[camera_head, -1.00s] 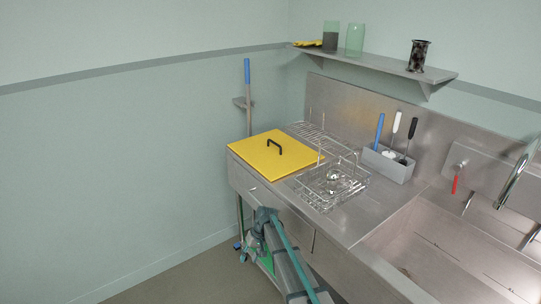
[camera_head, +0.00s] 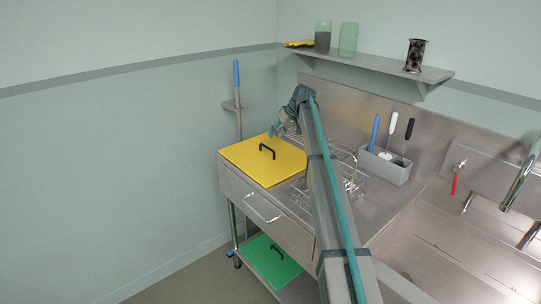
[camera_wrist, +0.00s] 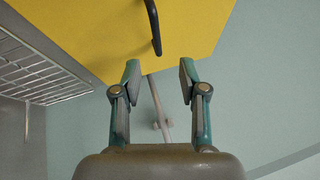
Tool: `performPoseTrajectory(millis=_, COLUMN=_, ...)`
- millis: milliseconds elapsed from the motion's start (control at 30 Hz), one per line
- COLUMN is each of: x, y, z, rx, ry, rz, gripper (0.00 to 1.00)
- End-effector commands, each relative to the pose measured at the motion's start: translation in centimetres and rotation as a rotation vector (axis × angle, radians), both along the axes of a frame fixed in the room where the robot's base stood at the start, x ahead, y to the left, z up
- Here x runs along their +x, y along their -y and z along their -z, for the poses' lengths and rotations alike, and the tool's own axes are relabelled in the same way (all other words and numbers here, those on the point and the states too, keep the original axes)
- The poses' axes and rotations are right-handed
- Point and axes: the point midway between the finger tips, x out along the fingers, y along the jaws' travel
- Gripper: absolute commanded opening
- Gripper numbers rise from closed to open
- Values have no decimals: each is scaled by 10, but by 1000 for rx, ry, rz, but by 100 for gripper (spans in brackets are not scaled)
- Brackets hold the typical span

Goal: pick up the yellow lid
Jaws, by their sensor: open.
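The yellow lid (camera_head: 243,157) lies flat at the left end of the steel counter, with a black bar handle (camera_head: 267,150) standing up from its top. My gripper (camera_head: 274,131) is above the counter near the lid's back right edge. In the wrist view, my gripper (camera_wrist: 159,78) is open with nothing between its fingers. The yellow lid (camera_wrist: 100,30) fills the upper part of that view, and the end of its handle (camera_wrist: 155,38) shows ahead of the gap between the fingertips, apart from them.
A wire rack (camera_wrist: 38,70) lies close beside the lid. My arm partly hides a wire basket (camera_head: 350,187). A grey caddy (camera_head: 385,168) holds brushes near the back wall. A blue-handled pole (camera_head: 237,95) leans behind the lid. A green lid (camera_head: 272,262) lies on the lower shelf.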

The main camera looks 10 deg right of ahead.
Motion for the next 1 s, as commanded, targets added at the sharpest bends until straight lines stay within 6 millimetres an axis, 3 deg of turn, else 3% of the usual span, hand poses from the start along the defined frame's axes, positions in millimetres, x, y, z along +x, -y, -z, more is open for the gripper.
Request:
performPoseTrajectory(millis=400, x=16, y=-16, z=39, rx=-4, ry=1, rz=-1, gripper=42)
performPoseTrajectory(millis=667, x=21, y=-23, z=53, rx=-3, ry=2, rz=0, gripper=42)
performPoseTrajectory(millis=1000, x=33, y=-38, z=89, rx=-3, ry=0, rz=0, gripper=42)
